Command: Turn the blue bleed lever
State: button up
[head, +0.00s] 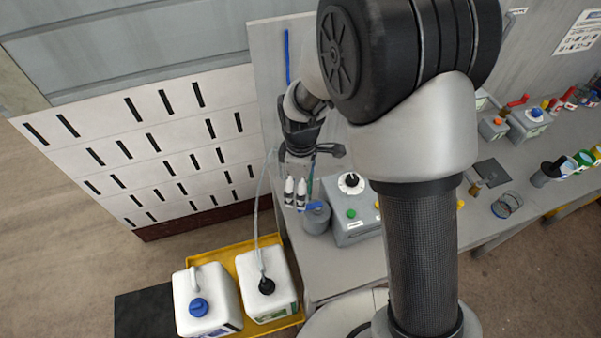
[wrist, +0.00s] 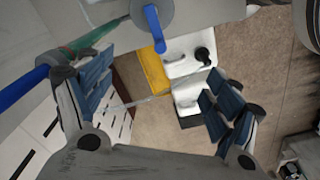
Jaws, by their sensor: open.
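The blue bleed lever (wrist: 154,28) shows in the wrist view at the top middle, on a round grey body (wrist: 152,9) cut off by the frame edge. In the head view the blue lever (head: 314,206) lies across the top of a grey cylinder (head: 317,222) on the bench. My gripper (head: 295,192) is open and points down just left of the lever in the head view. In the wrist view my gripper's fingers (wrist: 152,80) are spread wide with nothing between them. The lever lies beyond the fingertips, and I see no contact.
A grey control box (head: 352,214) stands right of the cylinder. A blue pipe (wrist: 22,88) and green hose run close by my left finger in the wrist view. White jugs (head: 206,300) stand in a yellow tray (head: 232,249) below, with a clear tube. A slotted white panel (head: 150,150) is at left.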

aim_at(310, 205)
notch_tip(310, 205, down, 11)
jog(key=b, duration=0.7)
jog(key=shift+r+b, duration=0.15)
jog(key=shift+b, duration=0.2)
jog(key=c, duration=1.8)
jog(key=shift+s, duration=0.15)
